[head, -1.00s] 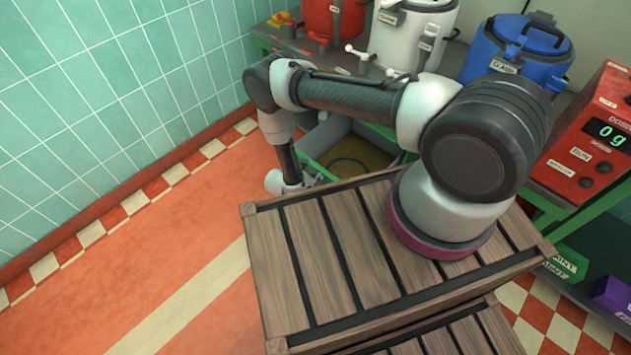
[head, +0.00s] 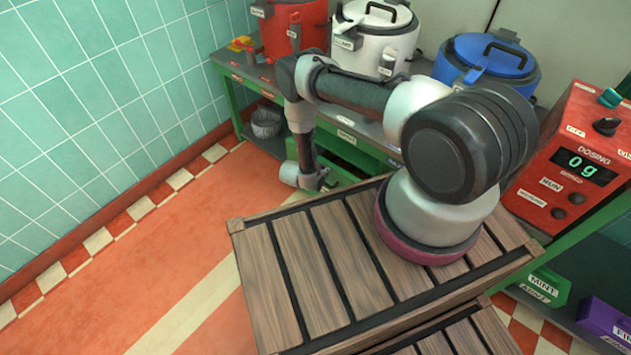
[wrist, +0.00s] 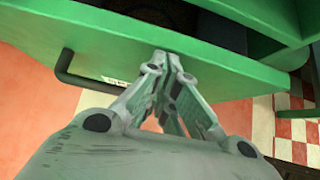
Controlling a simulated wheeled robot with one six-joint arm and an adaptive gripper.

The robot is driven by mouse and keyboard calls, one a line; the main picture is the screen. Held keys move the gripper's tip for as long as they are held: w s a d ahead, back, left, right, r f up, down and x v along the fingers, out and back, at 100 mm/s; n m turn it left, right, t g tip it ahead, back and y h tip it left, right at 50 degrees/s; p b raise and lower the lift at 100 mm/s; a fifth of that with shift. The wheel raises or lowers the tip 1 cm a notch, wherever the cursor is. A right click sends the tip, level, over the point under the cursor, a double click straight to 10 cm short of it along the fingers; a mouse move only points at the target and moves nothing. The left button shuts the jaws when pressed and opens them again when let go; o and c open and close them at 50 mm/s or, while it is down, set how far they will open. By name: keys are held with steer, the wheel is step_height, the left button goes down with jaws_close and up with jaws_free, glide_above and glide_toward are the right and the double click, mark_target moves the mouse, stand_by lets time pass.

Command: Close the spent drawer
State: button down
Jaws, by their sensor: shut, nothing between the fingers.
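The spent drawer shows in the wrist view as a green front (wrist: 100,65) with a dark bar handle (wrist: 62,70) and a small pale label. My gripper (wrist: 162,62) is shut and empty, its fingertips at the drawer front, to the right of the handle. They look to be against the front, but exact contact is hard to tell. A dark gap shows behind the front's top edge, so the drawer looks partly open. In the head view, the drawer (head: 343,177) is low under the bench, mostly hidden by my arm and the wooden crate.
The wooden crate top (head: 290,270) fills the near middle. Red (head: 290,30), white (head: 375,40) and blue (head: 487,62) kettles stand on the bench. A red dosing box (head: 580,165) reading 0 g is at right. A metal bowl (head: 266,122) sits on the lower shelf. Floor at left is clear.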

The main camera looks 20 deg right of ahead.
mark_target(330, 165)
steer(key=w+d, duration=0.2)
steer(key=d, duration=0.1)
steer(key=shift+d, duration=0.35)
steer(key=shift+w+d+r, duration=0.1)
steer(key=shift+w+r, duration=0.05)
